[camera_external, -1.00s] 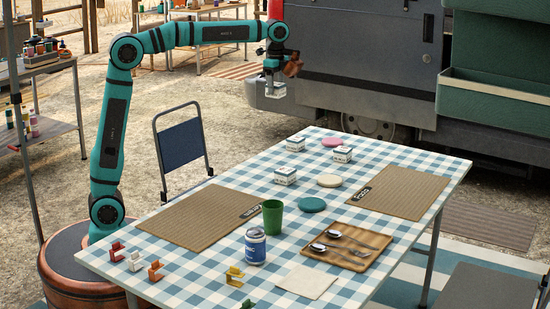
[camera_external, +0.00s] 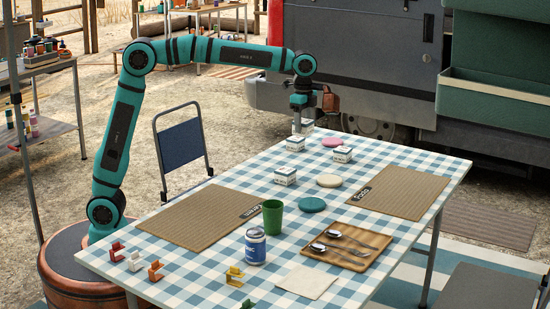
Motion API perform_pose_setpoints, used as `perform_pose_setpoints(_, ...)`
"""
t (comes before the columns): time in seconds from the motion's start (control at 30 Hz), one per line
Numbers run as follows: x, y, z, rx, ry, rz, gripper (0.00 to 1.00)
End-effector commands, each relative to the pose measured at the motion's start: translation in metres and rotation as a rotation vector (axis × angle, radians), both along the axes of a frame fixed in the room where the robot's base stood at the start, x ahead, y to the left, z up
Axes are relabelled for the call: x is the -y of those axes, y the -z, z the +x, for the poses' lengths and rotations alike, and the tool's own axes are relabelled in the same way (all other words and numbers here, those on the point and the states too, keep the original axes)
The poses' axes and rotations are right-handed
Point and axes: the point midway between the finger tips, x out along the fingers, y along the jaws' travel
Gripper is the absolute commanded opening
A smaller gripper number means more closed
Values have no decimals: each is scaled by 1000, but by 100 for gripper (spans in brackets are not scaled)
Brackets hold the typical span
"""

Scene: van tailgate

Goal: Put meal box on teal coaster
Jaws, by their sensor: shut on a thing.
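My gripper (camera_external: 302,117) is shut on a small white meal box (camera_external: 304,127), held near the table's far edge, behind another white box. The fingers partly hide the held box. The teal coaster (camera_external: 312,204) lies on the checkered cloth nearer the camera, bare on top. Three similar white boxes stand on the table: one (camera_external: 295,144) just in front of my gripper, one (camera_external: 285,177) further forward, and one (camera_external: 342,154) to the right. My gripper is well behind the teal coaster.
A pink coaster (camera_external: 332,141) and a cream coaster (camera_external: 329,181) lie nearby. A green cup (camera_external: 272,217) stands left of the teal coaster, with a blue can (camera_external: 255,247) before it. A wooden tray (camera_external: 372,258) holds cutlery. Woven mats (camera_external: 200,216) lie at both sides.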

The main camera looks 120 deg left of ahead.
Motion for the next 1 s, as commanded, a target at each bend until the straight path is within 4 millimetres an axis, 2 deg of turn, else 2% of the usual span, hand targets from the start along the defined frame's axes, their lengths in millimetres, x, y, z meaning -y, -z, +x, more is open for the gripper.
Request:
perform_pose_setpoints(0.03,16,9,17,-2,10,-1,30)
perform_pose_setpoints(0.2,62,36,63,-2,18,-1,30)
perform_pose_setpoints(0.4,109,61,100,0,23,0,30)
perform_pose_setpoints(0.5,123,69,111,1,23,0,30)
perform_pose_setpoints(0.67,134,79,118,0,23,0,30)
perform_pose_setpoints(1.0,134,130,118,0,23,0,30)
